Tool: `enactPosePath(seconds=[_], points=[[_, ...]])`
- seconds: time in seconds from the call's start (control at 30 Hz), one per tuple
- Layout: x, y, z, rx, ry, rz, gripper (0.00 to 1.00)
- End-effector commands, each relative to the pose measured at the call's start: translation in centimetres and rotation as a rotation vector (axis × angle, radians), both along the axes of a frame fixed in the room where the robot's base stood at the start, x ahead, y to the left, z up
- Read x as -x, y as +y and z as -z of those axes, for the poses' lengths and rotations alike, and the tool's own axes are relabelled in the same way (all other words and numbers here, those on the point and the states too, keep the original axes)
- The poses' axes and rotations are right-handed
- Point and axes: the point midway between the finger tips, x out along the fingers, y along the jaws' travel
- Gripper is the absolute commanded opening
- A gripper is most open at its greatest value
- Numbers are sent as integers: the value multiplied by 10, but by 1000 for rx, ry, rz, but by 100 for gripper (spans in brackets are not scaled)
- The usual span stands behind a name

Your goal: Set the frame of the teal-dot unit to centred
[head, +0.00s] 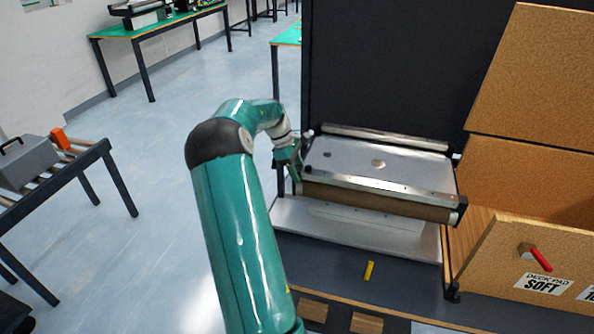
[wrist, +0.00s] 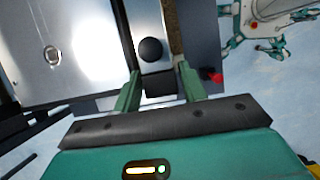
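A small conveyor unit (head: 375,165) stands on the dark bench in the head view. It has a metal deck, a silver side frame bar and a brown roller or belt edge along its front. I see no teal dot on it. My gripper (head: 294,160) is at the unit's left end. In the wrist view my gripper (wrist: 158,82) has two green fingers spread apart, with the dark end block (wrist: 160,86) of the silver bar between them. A round black knob (wrist: 150,50) sits just beyond. Whether the fingers touch the block is not clear.
A yellow piece (head: 368,271) lies on the bench in front of the unit. A wooden box (head: 500,250) with a red handle (head: 540,258) and a "DECK PAD SOFT" label stands close on the right. A dark panel (head: 390,60) rises behind. Open floor lies left.

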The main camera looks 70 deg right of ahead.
Motion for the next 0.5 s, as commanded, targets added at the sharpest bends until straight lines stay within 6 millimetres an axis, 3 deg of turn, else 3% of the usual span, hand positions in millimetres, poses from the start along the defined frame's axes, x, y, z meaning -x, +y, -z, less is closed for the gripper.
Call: enactPosePath(seconds=[0.17,0.5], points=[[-6,1,-12,3,-2,-3,42],[-32,4,-77,3,-3,-4,42]])
